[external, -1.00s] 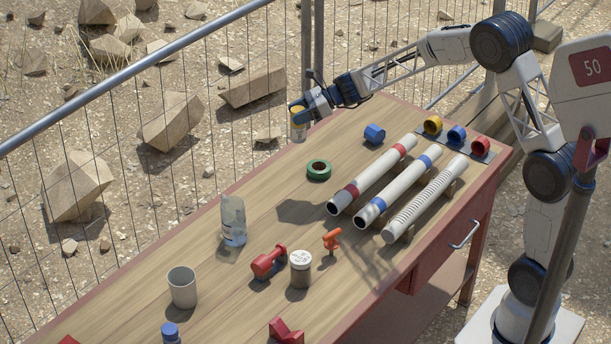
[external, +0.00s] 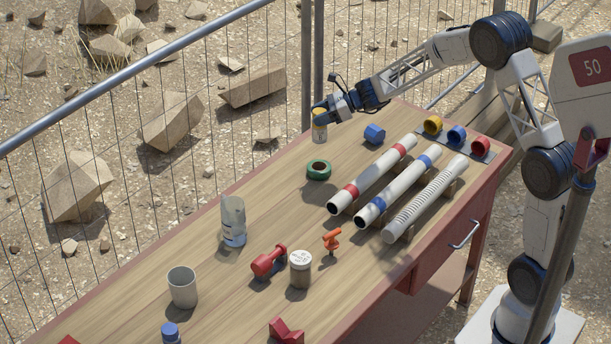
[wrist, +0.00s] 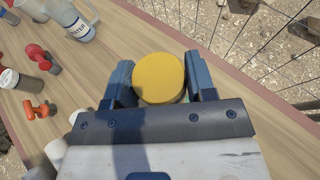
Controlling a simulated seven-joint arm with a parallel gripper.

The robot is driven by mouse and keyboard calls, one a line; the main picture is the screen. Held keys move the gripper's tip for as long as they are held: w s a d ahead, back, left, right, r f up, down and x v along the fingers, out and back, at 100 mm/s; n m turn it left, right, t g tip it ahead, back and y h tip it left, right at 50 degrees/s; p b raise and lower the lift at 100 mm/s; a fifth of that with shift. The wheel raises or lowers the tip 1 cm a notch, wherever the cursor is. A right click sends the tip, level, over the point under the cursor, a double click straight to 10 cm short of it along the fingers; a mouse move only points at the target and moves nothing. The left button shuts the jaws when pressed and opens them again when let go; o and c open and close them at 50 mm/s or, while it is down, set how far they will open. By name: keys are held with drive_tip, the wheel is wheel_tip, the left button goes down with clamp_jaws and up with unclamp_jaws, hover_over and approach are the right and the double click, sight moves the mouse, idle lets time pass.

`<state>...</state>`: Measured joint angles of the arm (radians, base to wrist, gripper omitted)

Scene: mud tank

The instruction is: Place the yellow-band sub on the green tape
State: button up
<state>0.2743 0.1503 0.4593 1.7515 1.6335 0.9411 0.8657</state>
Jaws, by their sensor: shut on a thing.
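My gripper (external: 322,113) is shut on the yellow-band sub (external: 319,131), a short upright pale cylinder with a yellow top. In the wrist view its round yellow top (wrist: 158,78) sits between the two blue fingers (wrist: 160,83). In the external view the sub is by the table's far edge; I cannot tell whether its base touches the wood. The green tape (external: 318,162) is a roll lying flat on the table, nearer the camera than the sub and apart from it.
A blue piece (external: 374,134) stands right of the sub. Red-banded (external: 351,190), blue-banded (external: 378,205) and ribbed (external: 411,212) tubes lie right of the tape. A clear jug (external: 232,222) stands toward the front left. Bare wood surrounds the tape's left side.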

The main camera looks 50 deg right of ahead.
sight(319, 141)
drive_tip(key=shift+f, duration=3.05)
drive_tip(key=shift+f, duration=1.9)
drive_tip(key=shift+f, duration=0.15)
drive_tip(key=o, duration=1.2)
drive_tip(key=shift+c, duration=0.2)
